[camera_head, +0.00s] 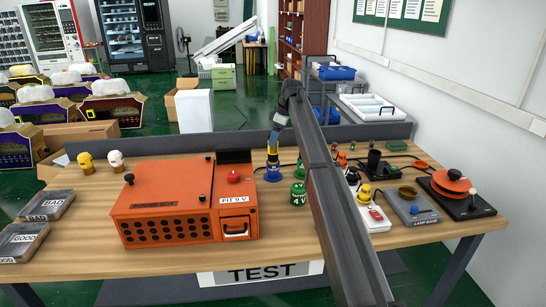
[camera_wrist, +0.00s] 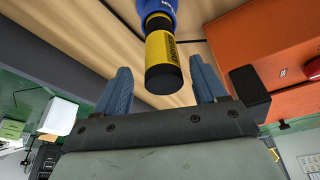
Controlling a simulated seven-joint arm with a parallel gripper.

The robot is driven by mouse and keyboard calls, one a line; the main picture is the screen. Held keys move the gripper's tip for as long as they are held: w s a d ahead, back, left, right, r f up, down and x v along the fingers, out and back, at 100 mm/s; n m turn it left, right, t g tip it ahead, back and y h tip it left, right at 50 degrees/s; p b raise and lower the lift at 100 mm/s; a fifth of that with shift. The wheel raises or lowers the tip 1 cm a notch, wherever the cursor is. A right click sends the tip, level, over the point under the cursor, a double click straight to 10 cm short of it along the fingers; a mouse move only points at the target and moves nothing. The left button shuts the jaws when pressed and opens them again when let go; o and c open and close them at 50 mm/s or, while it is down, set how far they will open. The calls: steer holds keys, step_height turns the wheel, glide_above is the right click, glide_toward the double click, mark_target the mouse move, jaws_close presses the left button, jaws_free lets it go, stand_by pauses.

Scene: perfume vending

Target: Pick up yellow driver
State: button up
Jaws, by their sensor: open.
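The yellow driver (camera_wrist: 159,47) has a yellow body with a black end and stands in a blue holder (camera_wrist: 158,7) in the wrist view. In the head view the driver (camera_head: 272,158) shows small and dark above its blue base (camera_head: 272,175), on the table right of the orange box. My gripper (camera_wrist: 160,66) is open, its two blue fingers on either side of the driver's black end with a gap at each side. In the head view my gripper (camera_head: 273,142) is just above the driver and partly hides it.
The orange box (camera_head: 165,205) stands close on the left. A green base (camera_head: 298,194) sits just right of the driver. My dark arm link crosses the table's middle. Several small devices (camera_head: 410,205) crowd the right side, and two trays (camera_head: 22,240) lie at the left edge.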

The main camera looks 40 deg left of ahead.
mark_target(273, 157)
steer(key=shift+s+x, duration=0.2)
steer(key=shift+x, duration=2.1)
steer(key=shift+r, duration=0.1)
steer(key=shift+c, duration=0.5)
steer(key=c, duration=0.9)
steer(key=shift+r, duration=0.1)
steer(key=shift+c, duration=0.2)
